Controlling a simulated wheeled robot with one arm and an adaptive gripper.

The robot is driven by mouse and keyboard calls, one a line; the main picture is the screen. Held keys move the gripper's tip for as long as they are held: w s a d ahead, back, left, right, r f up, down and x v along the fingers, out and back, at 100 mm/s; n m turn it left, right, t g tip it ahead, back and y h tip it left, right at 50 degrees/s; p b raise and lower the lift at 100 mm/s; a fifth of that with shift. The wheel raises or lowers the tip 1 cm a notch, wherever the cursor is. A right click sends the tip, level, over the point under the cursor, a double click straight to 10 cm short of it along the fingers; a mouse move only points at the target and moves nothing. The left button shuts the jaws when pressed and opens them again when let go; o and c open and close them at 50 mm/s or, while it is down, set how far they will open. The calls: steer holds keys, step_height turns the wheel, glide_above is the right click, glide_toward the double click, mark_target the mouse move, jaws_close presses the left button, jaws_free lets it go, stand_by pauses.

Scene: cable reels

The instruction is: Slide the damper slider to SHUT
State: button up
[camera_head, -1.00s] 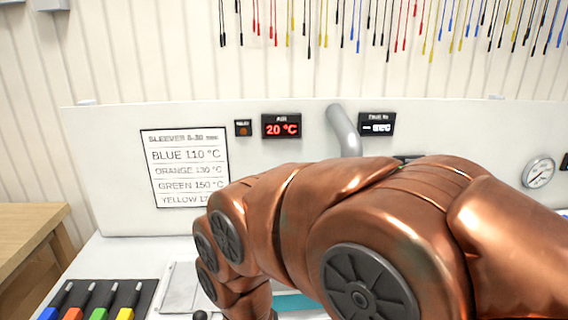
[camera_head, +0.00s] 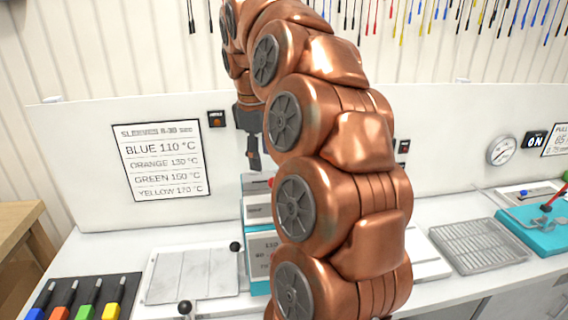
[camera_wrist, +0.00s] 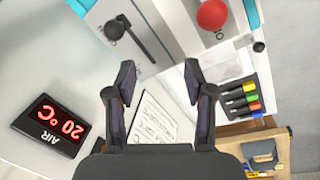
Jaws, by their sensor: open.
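My gripper (camera_head: 253,155) hangs fingers-down in front of the back panel, above a teal-and-white machine (camera_head: 259,245) that my arm partly hides. In the wrist view my gripper (camera_wrist: 160,76) has its two dark fingers spread with nothing between them. That view also shows a black-knobbed lever (camera_wrist: 115,29) on a pale panel and a red ball knob (camera_wrist: 212,14) beyond the fingertips, neither touched. I cannot tell which of these is the damper slider, and I can read no SHUT mark.
A sleeve temperature sign (camera_head: 162,160) is on the back panel. A flat pale plate (camera_head: 192,275) with black ball knobs and a rack of coloured-handled tools (camera_head: 85,300) are at left. A wire rack (camera_head: 478,246) and a teal device (camera_head: 535,228) stand at right. The AIR display (camera_wrist: 60,127) reads 20 °C.

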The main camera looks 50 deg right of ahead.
steer(key=d+r, duration=0.2)
steer(key=d, duration=0.4)
steer(key=shift+w+d+f+p, duration=0.1)
steer(key=shift+d+f+p, duration=0.2)
steer(key=shift+f, duration=1)
steer(key=shift+d+f+p, duration=0.15)
steer(key=shift+f+p, duration=0.2)
steer(key=shift+f, duration=1)
steer(key=shift+w+d+f+p, duration=0.1)
steer(key=shift+d+f+p, duration=0.2)
steer(key=shift+f, duration=1)
steer(key=shift+c, duration=0.2)
jaws_close()
steer(key=shift+a, duration=0.1)
